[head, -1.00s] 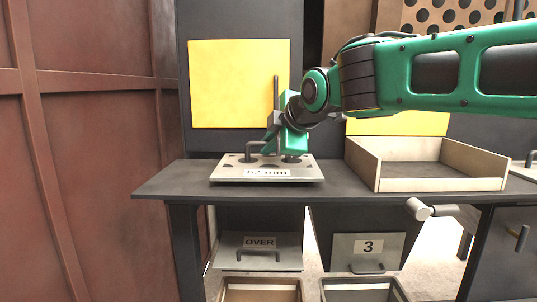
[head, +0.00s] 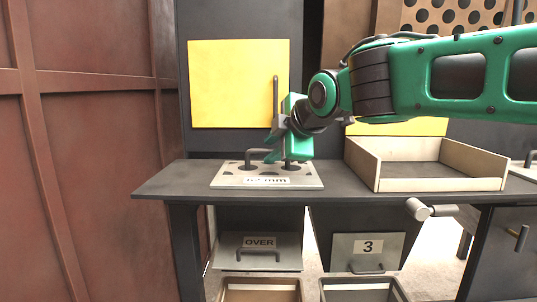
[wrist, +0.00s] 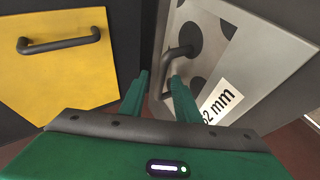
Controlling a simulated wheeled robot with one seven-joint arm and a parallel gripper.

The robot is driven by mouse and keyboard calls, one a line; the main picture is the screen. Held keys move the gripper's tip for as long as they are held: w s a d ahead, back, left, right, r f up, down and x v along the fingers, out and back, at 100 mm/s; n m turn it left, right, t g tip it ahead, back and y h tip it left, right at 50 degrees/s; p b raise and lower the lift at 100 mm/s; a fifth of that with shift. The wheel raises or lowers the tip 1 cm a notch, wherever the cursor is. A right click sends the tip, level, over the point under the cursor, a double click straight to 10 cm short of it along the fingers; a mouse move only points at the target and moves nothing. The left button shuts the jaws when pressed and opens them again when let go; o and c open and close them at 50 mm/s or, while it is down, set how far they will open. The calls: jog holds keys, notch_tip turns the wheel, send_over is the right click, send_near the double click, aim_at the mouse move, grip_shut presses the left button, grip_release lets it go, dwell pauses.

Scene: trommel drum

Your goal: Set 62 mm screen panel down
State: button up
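The 62 mm screen panel (head: 222,178) is a pale metal plate with dark holes, a black bar handle and a white label. It lies flat on the dark bench top (head: 165,184), near its left part. My gripper (head: 281,158) is low over the panel, beside the handle. In the wrist view my gripper (wrist: 158,88) has its two green fingers apart with nothing held. The panel (wrist: 262,50) shows there on the right, its handle just beyond the fingertips. My fingers hide part of the panel in the head view.
A shallow wooden tray (head: 440,185) stands on the bench to the right. A yellow door (head: 235,85) with a bar handle is behind the panel. Below the bench are chutes marked OVER (head: 259,243) and 3 (head: 368,246). A rust-red wall (head: 95,120) is at left.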

jog(key=v, duration=0.9)
jog(key=shift+s, duration=0.3)
jog(key=shift+r, duration=0.1)
